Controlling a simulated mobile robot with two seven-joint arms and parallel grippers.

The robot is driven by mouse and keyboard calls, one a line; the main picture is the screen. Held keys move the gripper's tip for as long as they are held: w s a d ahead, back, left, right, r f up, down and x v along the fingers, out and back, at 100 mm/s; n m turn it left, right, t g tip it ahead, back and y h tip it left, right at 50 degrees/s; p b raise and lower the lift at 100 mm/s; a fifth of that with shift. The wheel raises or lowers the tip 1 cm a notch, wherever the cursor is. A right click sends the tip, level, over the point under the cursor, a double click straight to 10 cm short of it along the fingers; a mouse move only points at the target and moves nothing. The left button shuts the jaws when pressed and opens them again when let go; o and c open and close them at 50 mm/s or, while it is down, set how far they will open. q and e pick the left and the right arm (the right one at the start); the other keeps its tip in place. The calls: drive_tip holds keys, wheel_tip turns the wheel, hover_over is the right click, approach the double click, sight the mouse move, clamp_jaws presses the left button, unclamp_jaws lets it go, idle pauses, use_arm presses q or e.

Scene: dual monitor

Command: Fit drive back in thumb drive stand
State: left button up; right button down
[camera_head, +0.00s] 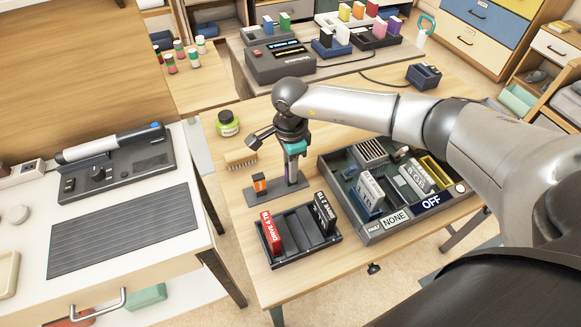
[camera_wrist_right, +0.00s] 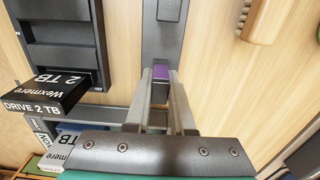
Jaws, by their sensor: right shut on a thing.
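The thumb drive stand (camera_head: 252,193) is a low dark grey bar on the wooden table, left of the middle in the head view; it also shows in the wrist view (camera_wrist_right: 161,38). An orange and black drive (camera_head: 260,183) stands upright at its left part. My right gripper (camera_head: 292,178) points down over the stand's right part. It is shut on a small purple drive (camera_wrist_right: 161,72), mostly hidden by the fingers. Whether the purple drive touches the stand cannot be told. My left gripper is not in view.
A black drive tray (camera_head: 290,258) with red and black drives is just in front. A grey parts box (camera_head: 375,232) is to the right. A brush (camera_head: 241,158) and green jar (camera_head: 228,123) lie behind. Wood around the stand's left end is bare.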

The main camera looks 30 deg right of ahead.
drive_tip(key=c, duration=0.7)
unclamp_jaws()
drive_tip(key=shift+r, duration=0.25)
wheel_tip(320, 180, up, 15)
drive_tip(key=p, duration=0.2)
drive_tip(key=shift+f+p, duration=0.15)
drive_tip(key=shift+p, duration=0.15)
